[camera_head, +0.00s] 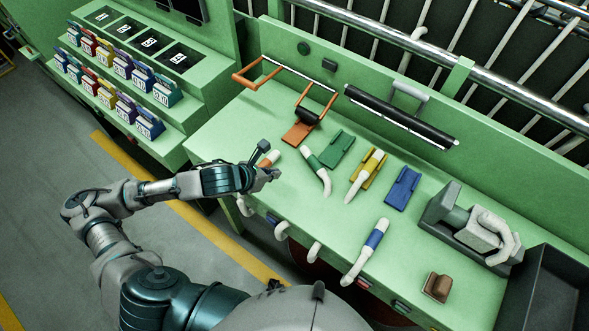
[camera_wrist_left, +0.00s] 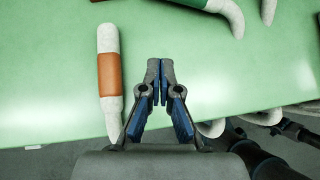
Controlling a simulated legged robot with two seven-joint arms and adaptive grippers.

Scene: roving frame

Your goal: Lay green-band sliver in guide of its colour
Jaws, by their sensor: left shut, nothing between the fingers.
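The green-band sliver (camera_head: 322,178), white and bent with a dark green band, lies on the green bench just left of the green guide (camera_head: 338,147). Part of it shows at the top of the left wrist view (camera_wrist_left: 233,17). My left gripper (camera_head: 272,172) is over the bench's front part, left of this sliver and apart from it. In the left wrist view its fingertips (camera_wrist_left: 160,68) are together and empty. The orange-band sliver (camera_wrist_left: 110,75) lies left of the fingers there, partly hidden by the gripper in the head view. My right gripper is out of view.
A yellow-band sliver (camera_head: 372,162) lies at the yellow guide (camera_head: 359,182); the blue guide (camera_head: 402,188) is empty. A blue-band sliver (camera_head: 367,253) lies near the front edge. The orange guide (camera_head: 296,133), a black roller (camera_head: 400,115) and a grey clamp (camera_head: 470,228) stand around.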

